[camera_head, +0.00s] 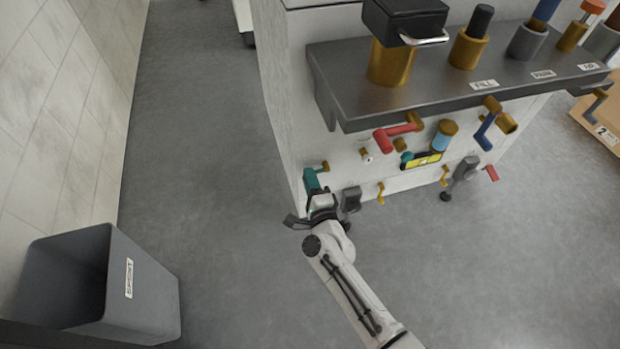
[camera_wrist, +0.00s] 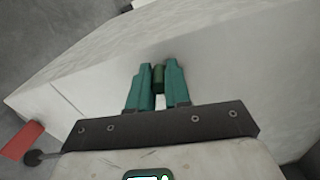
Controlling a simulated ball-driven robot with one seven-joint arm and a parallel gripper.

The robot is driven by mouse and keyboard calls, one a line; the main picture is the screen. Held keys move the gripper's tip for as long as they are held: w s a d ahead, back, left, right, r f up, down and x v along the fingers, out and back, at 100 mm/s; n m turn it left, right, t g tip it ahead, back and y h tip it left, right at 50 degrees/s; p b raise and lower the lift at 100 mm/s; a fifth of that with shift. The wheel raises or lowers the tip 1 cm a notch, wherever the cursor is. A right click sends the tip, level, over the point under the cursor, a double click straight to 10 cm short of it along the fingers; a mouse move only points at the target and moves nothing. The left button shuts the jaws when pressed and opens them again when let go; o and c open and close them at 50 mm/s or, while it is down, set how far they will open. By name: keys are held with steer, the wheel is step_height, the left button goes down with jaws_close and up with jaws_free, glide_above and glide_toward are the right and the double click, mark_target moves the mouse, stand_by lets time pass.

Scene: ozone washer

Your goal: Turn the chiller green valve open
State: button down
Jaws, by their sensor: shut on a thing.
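The chiller green valve shows in the wrist view as a small dark green handle (camera_wrist: 158,77) between the two teal fingertips of my gripper (camera_wrist: 159,70). My gripper is shut on this handle. In the head view my gripper (camera_head: 311,178) is at the lower left corner of the washer cabinet, its teal fingers pointing up in the picture. A small brass fitting (camera_head: 324,166) shows just right of the fingers. The green handle is hidden in the head view, so I cannot tell its angle there.
The white cabinet (camera_head: 290,110) carries a dark shelf (camera_head: 345,85) with several brass and grey fittings. A red-handled valve (camera_head: 397,133) and a blue-handled valve (camera_head: 486,130) stick out below it. A grey bin (camera_head: 160,290) stands lower left. The floor between is clear.

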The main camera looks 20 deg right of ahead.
steer(key=shift+f, duration=0.2)
steer(key=c, duration=1.1)
jaws_free()
steer(key=shift+r, duration=0.1)
steer(key=shift+s, duration=0.1)
steer(key=s+p, duration=0.2)
steer(key=s, duration=0.8)
steer(key=shift+s, duration=0.3)
